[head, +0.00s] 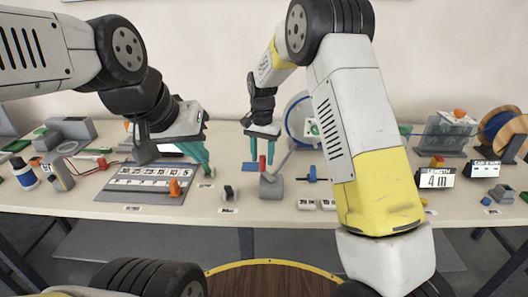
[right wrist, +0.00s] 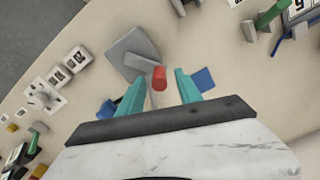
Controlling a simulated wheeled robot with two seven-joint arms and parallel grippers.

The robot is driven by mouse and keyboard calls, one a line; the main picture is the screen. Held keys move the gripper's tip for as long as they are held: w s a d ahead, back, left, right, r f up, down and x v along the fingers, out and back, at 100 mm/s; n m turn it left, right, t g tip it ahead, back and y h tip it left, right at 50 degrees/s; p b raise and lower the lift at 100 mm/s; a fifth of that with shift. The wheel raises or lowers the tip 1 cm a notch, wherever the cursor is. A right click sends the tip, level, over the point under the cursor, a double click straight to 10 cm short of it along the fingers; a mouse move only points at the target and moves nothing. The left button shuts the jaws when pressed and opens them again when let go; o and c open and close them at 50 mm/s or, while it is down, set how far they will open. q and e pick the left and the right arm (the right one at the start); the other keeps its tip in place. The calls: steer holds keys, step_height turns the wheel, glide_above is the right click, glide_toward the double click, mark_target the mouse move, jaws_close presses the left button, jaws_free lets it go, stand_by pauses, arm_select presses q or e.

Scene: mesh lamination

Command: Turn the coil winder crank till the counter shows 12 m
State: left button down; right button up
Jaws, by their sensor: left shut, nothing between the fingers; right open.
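The coil winder crank has a grey arm (head: 280,163) and a red handle (head: 262,163); the handle also shows in the right wrist view (right wrist: 159,77). Its grey base (head: 271,187) stands near the table's front. My right gripper (head: 262,160) is open, its teal fingers on either side of the red handle, not closed on it. In the right wrist view the handle lies between the fingertips (right wrist: 158,82). The counter (head: 435,179) at the right reads 4 m. My left gripper (head: 207,165) is shut and empty, over the right end of the grey number board.
The grey number board (head: 120,195) lies at the left with an orange piece (head: 175,188) on it. A pale disc (head: 297,117) stands behind the crank, partly hidden by my right arm. A copper-coloured spool (head: 500,130) stands at the far right. Small blocks lie along the front edge.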

steer(key=shift+r, duration=3.2)
